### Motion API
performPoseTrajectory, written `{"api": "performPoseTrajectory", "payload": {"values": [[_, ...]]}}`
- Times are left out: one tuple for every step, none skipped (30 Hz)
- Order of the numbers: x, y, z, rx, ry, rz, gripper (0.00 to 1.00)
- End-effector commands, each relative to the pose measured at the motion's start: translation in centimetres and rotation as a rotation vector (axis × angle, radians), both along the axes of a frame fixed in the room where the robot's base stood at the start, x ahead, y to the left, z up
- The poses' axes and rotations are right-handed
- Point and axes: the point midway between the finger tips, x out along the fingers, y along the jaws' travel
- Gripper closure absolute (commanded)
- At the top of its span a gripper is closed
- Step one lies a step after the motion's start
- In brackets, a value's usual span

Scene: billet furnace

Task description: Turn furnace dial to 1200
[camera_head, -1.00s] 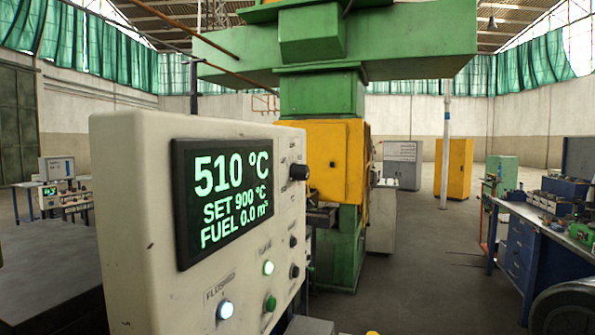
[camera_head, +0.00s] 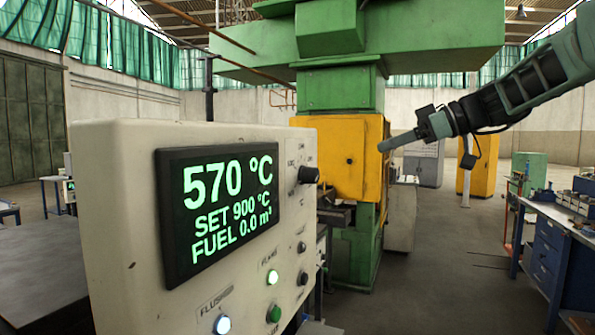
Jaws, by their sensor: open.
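The furnace control panel (camera_head: 120,215) stands in the left foreground. Its dark display (camera_head: 217,210) reads 570 °C, SET 900 °C, FUEL 0.0 m³. A black dial (camera_head: 308,175) sticks out at the panel's upper right; its scale marks are too small to read. My gripper (camera_head: 382,147) reaches in from the upper right and points left toward the dial. It is open and empty, and apart from the dial, to its right and slightly higher. The finger gap is hard to see from this side.
Below the dial are smaller black knobs (camera_head: 301,247), a lit lamp (camera_head: 273,277), a green button (camera_head: 273,313) and a lit FLUSHED lamp (camera_head: 222,324). A green and yellow machine (camera_head: 340,95) stands behind. A blue workbench (camera_head: 540,245) is at right.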

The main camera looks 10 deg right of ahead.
Motion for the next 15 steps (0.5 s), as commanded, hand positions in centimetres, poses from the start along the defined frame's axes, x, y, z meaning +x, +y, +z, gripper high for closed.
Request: {"api": "performPoseTrajectory", "payload": {"values": [[0.2, 0.4, 0.0, 0.001, 0.001, 0.003, 0.39], [0.4, 0.7, -0.1, 0.002, 0.002, 0.004, 0.39], [0.7, 1.1, -0.3, 0.001, 0.004, 0.004, 0.39], [0.9, 1.5, -0.4, 0.001, 0.003, 0.004, 0.39], [1.2, 1.9, -0.6, 0.001, 0.003, 0.005, 0.39], [1.6, 2.5, -0.9, 0.002, 0.006, 0.005, 0.39], [2.0, 3.0, -1.1, 0.002, 0.007, 0.006, 0.39], [2.3, 3.5, -1.3, 0.001, 0.006, 0.006, 0.39], [2.7, 4.2, -1.6, 0.002, 0.007, 0.006, 0.39], [3.1, 4.6, -1.9, 0.001, 0.008, 0.005, 0.39], [3.4, 5.1, -2.1, 0.001, 0.008, 0.006, 0.39], [3.9, 5.7, -2.5, 0.001, 0.008, 0.005, 0.39], [4.2, 6.2, -2.7, 0.001, 0.008, 0.005, 0.39], [4.6, 6.7, -3.0, 0.000, 0.008, 0.005, 0.39], [5.0, 7.3, -3.3, 0.001, 0.008, 0.005, 0.39]]}}
